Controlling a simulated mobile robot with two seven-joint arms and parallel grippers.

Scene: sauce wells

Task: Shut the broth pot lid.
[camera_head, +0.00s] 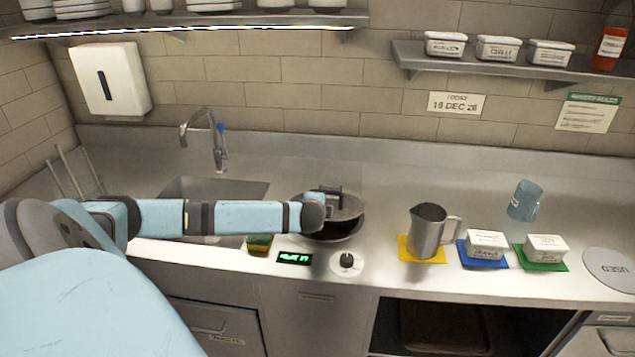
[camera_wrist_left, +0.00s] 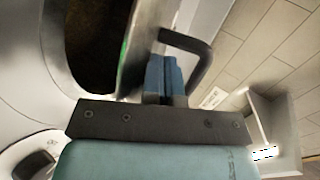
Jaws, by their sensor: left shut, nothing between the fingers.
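The broth pot (camera_head: 330,237) is set in the counter, with its dark inside partly showing. Its grey lid (camera_head: 347,207) is open and tilted up over the pot. In the left wrist view the lid (camera_wrist_left: 133,50) is nearly edge-on beside the dark brown pot opening (camera_wrist_left: 92,40). The lid's black handle (camera_wrist_left: 202,58) curves out from its outer side. My left gripper (camera_wrist_left: 164,72) is shut and empty, with its blue fingertips between the lid and the handle's bend. I cannot tell whether they touch. My wrist hides part of the pot in the head view. My right gripper is not in view.
A control knob (camera_head: 347,262) and green display (camera_head: 295,258) are in front of the pot. A metal jug (camera_head: 428,235) stands to the right on a yellow mat, with labelled tubs (camera_head: 487,243) beyond. A sink and faucet (camera_head: 217,150) lie behind my left arm.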

